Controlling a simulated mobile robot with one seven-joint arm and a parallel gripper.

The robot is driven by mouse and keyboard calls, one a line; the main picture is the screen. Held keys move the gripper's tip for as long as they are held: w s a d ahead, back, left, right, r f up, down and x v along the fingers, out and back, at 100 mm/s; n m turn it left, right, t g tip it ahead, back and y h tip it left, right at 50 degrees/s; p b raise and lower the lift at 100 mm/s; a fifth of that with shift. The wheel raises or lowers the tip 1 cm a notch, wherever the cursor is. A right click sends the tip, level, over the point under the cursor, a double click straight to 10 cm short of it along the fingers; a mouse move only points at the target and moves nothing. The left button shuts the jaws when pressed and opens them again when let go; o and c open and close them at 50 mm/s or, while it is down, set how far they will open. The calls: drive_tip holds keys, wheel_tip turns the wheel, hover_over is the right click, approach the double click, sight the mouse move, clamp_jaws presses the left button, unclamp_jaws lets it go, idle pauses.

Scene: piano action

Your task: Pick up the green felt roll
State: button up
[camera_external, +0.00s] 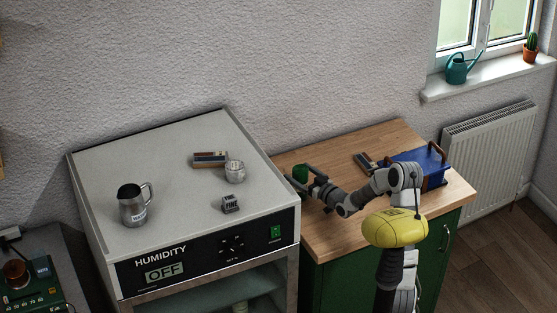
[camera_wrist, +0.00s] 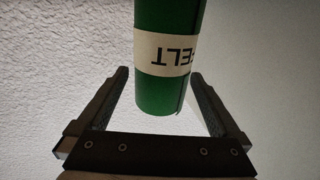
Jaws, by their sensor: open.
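The green felt roll (camera_wrist: 168,88) fills the upper middle of the wrist view, with a pale band lettered "FELT" around it. My gripper (camera_wrist: 160,85) is open, with one finger on each side of the roll and a visible gap on both sides. The roll's near end lies between the fingers, and its far end runs out of the picture.
A grey humidity cabinet (camera_external: 100,165) stands left of the gripper, bearing a metal jug (camera_external: 134,206), a glass jar (camera_external: 235,172), a small block (camera_external: 230,204) and a wooden-edged item (camera_external: 210,159). On the wooden counter (camera_external: 330,240), a blue box (camera_external: 418,167) stands at the right. The counter's front is clear.

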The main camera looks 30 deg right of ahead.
drive_tip(key=shift+x, duration=1.5)
drive_tip(key=shift+f, duration=0.1)
drive_tip(key=c, duration=1.4)
